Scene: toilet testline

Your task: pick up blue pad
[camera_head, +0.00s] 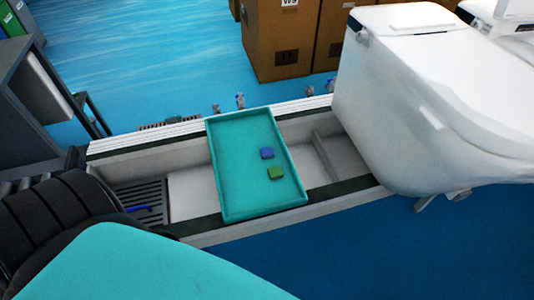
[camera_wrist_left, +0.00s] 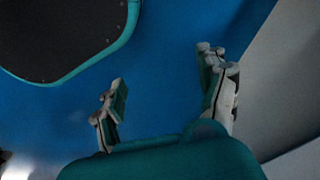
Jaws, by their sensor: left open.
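The blue pad (camera_head: 267,153) lies flat in a teal tray (camera_head: 232,135), right of the tray's middle in the head view. A green pad (camera_head: 276,172) lies just below it, close by. The tray rests across the conveyor line. My left gripper (camera_wrist_left: 168,95) shows only in the left wrist view. Its two fingers are spread apart with nothing between them, over blue floor. The pads do not show in that view. My right gripper is in neither view.
A white toilet (camera_head: 400,110) stands on the line right of the tray. Cardboard boxes (camera_head: 280,40) stand behind. A grey rack (camera_head: 30,110) is at the left. A blue pen-like item (camera_head: 139,208) lies on the line's dark grating.

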